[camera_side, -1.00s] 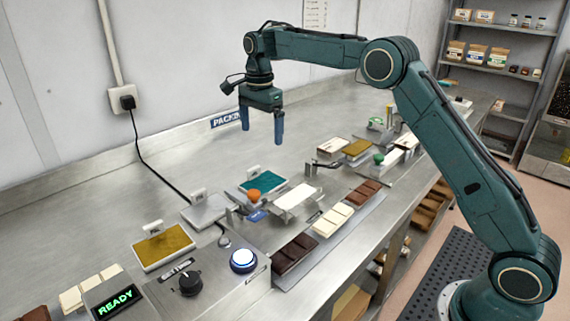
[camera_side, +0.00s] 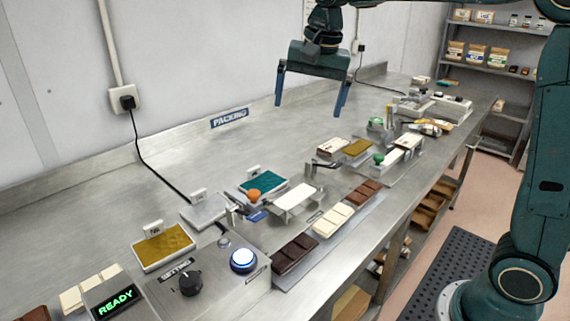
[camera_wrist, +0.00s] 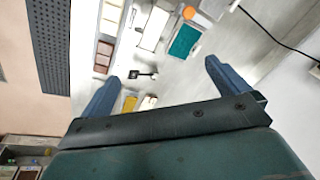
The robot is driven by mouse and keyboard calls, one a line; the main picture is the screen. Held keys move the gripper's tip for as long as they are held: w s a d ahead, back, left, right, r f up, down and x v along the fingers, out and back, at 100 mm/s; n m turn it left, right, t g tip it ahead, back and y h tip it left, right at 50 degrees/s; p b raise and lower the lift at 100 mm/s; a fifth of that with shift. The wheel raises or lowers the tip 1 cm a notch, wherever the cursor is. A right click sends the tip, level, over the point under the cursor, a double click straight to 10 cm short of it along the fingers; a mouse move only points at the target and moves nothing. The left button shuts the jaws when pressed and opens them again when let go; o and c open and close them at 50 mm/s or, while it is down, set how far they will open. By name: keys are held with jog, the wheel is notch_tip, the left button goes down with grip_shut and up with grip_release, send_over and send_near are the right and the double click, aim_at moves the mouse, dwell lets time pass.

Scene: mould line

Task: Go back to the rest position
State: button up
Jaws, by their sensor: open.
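My gripper (camera_side: 309,98) is open and empty, held high above the steel bench (camera_side: 290,140) with its two blue fingers spread and pointing down. It is near the back wall, clear of everything on the bench. In the wrist view my gripper (camera_wrist: 160,85) shows with its fingers wide apart and nothing between them. The bench and its items lie well below the fingers.
A control box with a READY display (camera_side: 115,301), a black knob (camera_side: 190,284) and a lit button (camera_side: 243,260) stands at the front left. Chocolate bars (camera_side: 333,220) and a teal tray (camera_side: 263,189) lie mid-bench. Shelves (camera_side: 500,65) stand at the back right.

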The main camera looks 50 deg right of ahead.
jog(key=s+f+n+t, duration=0.1)
jog(key=s+f+n, duration=0.1)
jog(key=s, duration=0.6)
jog(key=s+f+n+t, duration=0.1)
jog(key=s+f+n, duration=0.1)
jog(key=s+n, duration=0.3)
jog(key=s+f+n+t, duration=0.1)
jog(key=s+f+n, duration=0.1)
jog(key=s, duration=1)
jog(key=shift+s+a+f+n, duration=0.25)
jog(key=shift+a+n, duration=0.15)
jog(key=shift+n, duration=0.3)
